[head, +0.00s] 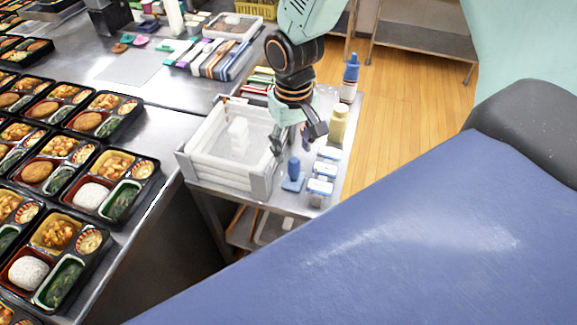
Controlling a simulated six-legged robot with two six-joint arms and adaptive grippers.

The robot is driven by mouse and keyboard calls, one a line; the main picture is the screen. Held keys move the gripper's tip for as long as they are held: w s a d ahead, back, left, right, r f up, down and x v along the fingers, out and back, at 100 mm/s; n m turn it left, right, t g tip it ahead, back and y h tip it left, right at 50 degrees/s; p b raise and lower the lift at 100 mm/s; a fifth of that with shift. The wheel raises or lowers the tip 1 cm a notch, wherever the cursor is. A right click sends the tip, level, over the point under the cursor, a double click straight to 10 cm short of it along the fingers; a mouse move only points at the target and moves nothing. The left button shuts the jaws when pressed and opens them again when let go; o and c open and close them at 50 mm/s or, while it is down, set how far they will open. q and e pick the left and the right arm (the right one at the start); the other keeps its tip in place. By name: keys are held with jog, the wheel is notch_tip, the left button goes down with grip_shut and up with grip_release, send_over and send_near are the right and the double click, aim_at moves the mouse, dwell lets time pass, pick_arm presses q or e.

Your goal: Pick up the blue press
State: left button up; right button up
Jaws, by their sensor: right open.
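The blue press (293,176), a blue knob-like handle on a flat base, stands upright on the small metal side table (289,205), right of the white crate. My right gripper (298,146) comes down from above with its dark fingers spread. It is open and empty, just above and behind the press in the picture, and seems apart from it. My left gripper is not in view.
The white crate (198,166) holds stacked white pieces. Small white-and-blue boxes (320,187), a yellow bottle (338,124) and a blue-capped bottle (350,78) stand along the table's right side. Bento trays (117,186) fill the left counter.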

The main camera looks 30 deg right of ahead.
aim_at(295, 160)
jog(key=f, duration=0.7)
jog(key=shift+s+d+f, duration=0.2)
jog(key=shift+f, duration=0.15)
jog(key=shift+r, duration=0.1)
jog(key=shift+c, duration=0.4)
grip_shut()
